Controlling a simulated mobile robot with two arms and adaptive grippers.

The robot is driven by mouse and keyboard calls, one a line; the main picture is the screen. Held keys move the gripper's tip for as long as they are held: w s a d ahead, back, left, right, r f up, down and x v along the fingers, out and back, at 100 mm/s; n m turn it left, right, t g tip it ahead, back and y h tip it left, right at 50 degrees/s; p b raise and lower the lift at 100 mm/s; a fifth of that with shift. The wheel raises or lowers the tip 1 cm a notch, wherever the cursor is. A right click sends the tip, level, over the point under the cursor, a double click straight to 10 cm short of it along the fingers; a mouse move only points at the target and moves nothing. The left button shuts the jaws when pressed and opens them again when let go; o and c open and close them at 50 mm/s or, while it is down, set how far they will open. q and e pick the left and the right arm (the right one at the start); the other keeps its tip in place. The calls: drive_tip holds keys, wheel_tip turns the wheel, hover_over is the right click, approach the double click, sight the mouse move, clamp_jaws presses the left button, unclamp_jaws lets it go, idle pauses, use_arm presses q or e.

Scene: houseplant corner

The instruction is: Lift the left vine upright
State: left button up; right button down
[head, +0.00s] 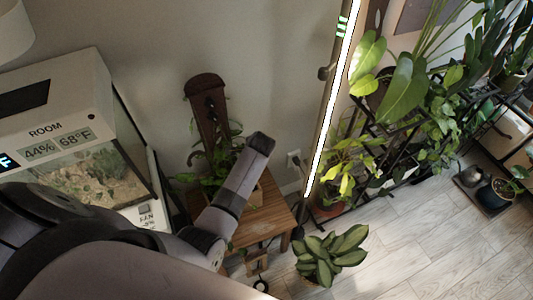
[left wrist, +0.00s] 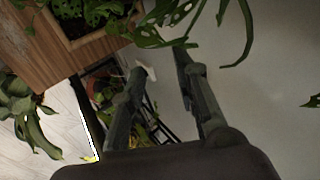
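A leafy vine (head: 216,165) grows from a wooden planter box (head: 256,196) in front of a brown upright board (head: 206,118). Some of its leaves spread low to the left of the board; I cannot tell separate vines apart. In the left wrist view, vine leaves with holes (left wrist: 165,20) hang past the planter box (left wrist: 85,38), near and beyond my fingertips. My left gripper (left wrist: 160,65) is open, with a clear gap and nothing held between its fingers. In the head view my left arm covers part of the planter, and I cannot make out the fingers. My right gripper is not in view.
The planter stands on a wooden stool (head: 262,222). A glass terrarium (head: 100,165) is at left. A bright light bar (head: 333,105) and a plant rack are at right. A striped-leaf plant (head: 325,258) stands on the floor. Floor at lower right is clear.

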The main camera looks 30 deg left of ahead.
use_arm(q)
drive_tip(key=shift+w+d+f+t+h+b, duration=0.2)
drive_tip(key=shift+w+d+t+b, duration=0.15)
drive_tip(key=shift+w+t+b, duration=0.4)
drive_tip(key=shift+w+d+f+t+h+b, duration=0.1)
drive_tip(key=shift+w+d+f+t+b, duration=0.3)
drive_tip(key=shift+b, duration=0.7)
drive_tip(key=shift+w+d+f+t+h+b, duration=0.1)
drive_tip(key=shift+w+d+t+b, duration=0.35)
drive_tip(key=shift+t+b, duration=0.45)
drive_tip(key=shift+a+r, duration=0.1)
